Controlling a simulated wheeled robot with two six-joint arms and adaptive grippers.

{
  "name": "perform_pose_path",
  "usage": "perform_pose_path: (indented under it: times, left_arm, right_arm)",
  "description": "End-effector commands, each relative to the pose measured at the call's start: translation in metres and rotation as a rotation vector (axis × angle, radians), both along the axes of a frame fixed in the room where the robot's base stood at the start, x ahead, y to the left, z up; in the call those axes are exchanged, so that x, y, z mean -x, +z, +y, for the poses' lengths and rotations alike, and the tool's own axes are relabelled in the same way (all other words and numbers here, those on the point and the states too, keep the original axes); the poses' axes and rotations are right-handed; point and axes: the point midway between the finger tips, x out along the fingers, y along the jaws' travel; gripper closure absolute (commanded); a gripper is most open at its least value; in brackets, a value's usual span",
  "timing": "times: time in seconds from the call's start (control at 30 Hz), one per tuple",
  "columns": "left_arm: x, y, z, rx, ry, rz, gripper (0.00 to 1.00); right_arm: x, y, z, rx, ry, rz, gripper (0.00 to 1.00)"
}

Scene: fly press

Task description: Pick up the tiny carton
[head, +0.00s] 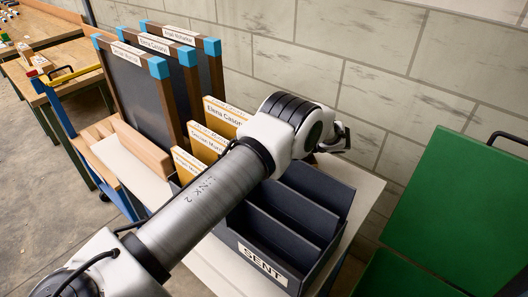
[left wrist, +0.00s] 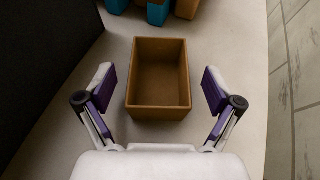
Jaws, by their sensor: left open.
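The tiny carton (left wrist: 158,108), a small brown open-topped box, stands upright and empty on a pale surface in the left wrist view. My left gripper (left wrist: 158,82) is open, with one purple-padded finger on each side of the carton and visible gaps between. Whether the fingers are down at the carton's height I cannot tell. In the head view my left arm reaches across the picture toward the wall; its gripper is mostly hidden behind the wrist, and the carton does not show. My right gripper is in neither view.
A dark divided bin labelled SENT (head: 264,264) stands below my arm, beside yellow name cards (head: 224,112). Wooden frames with blue corners (head: 159,67) stand behind left. A block wall (head: 400,110) closes the back. A green panel (head: 465,205) is at right.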

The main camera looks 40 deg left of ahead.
Motion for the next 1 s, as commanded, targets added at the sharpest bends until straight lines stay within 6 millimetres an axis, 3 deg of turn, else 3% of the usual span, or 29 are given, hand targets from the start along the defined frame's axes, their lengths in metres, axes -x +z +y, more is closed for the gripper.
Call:
perform_pose_path:
  times: [0.07, 0.2, 0.63, 1.0]
  left_arm:
    - [0.000, 0.000, 0.000, 0.000, 0.000, 0.000, 0.12]
    - [0.000, 0.000, -0.001, 0.000, 0.000, 0.000, 0.59]
    - [-0.001, 0.006, -0.001, 0.000, 0.000, -0.001, 0.59]
    - [-0.001, 0.087, -0.001, -0.001, 0.000, -0.002, 0.59]
  right_arm:
    - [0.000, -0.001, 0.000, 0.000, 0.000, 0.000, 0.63]
    - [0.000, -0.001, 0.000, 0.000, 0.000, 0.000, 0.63]
    - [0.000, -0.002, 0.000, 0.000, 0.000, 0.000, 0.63]
    - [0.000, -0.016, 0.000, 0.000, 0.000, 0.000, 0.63]
